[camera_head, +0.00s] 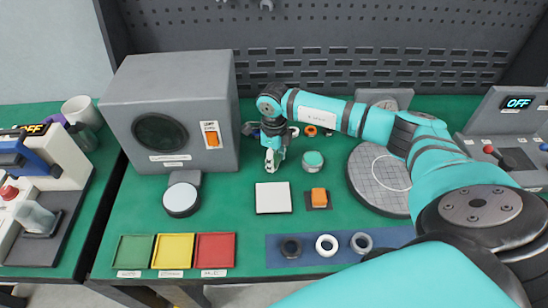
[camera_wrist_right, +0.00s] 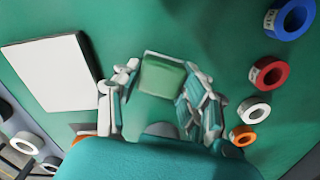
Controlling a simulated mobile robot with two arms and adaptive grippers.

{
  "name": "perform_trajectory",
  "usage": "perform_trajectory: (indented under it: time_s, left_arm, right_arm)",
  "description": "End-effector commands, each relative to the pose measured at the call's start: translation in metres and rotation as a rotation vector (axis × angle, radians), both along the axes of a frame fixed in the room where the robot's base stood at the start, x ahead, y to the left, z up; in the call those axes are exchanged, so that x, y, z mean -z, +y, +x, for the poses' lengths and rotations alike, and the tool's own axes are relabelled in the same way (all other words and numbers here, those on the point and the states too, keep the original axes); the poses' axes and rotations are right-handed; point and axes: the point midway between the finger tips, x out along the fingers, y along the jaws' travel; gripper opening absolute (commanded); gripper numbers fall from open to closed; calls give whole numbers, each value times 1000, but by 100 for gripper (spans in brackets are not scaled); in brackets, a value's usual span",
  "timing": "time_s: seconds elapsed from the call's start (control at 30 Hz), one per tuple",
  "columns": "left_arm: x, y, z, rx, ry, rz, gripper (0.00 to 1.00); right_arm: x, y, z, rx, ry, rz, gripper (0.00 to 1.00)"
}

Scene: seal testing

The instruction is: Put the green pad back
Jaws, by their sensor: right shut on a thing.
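My right gripper (camera_head: 273,158) reaches down over the green mat, just behind the white square plate (camera_head: 273,198). It also shows in the right wrist view (camera_wrist_right: 160,82), with its fingers closed on either side of a small green pad (camera_wrist_right: 163,75). The pad looks like a squarish block and sits between the fingertips. In the head view the fingers and hand hide the pad, and I cannot tell its height above the mat. My left gripper is in neither view.
Green (camera_head: 135,252), yellow (camera_head: 173,251) and red (camera_head: 215,250) square trays line the front left edge. An orange block (camera_head: 318,195) sits on a dark square right of the plate. A teal-topped round pot (camera_head: 312,160) stands close right of the gripper. A grey lamp box (camera_head: 178,80) stands left.

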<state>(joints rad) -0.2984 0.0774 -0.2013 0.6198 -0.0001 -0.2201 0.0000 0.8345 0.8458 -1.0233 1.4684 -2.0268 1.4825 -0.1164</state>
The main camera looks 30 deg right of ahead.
Motion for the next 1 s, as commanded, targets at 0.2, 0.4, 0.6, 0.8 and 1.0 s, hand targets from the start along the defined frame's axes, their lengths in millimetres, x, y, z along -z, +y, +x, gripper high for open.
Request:
perform_trajectory:
  time_s: [0.2, 0.4, 0.6, 0.8, 1.0]
  left_arm:
    - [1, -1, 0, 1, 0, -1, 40]
    - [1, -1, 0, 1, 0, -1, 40]
    - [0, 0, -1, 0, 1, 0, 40]
    - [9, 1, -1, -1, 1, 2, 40]
    - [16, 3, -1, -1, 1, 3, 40]
  right_arm:
    - [1, 0, 0, 0, 0, 0, 65]
    - [1, 0, 0, 0, 0, 0, 65]
    - [-8, 0, 1, 0, -3, 0, 65]
    - [-46, -1, 2, 0, -7, -1, 65]
    - [-89, 0, 1, 0, -6, -1, 65]
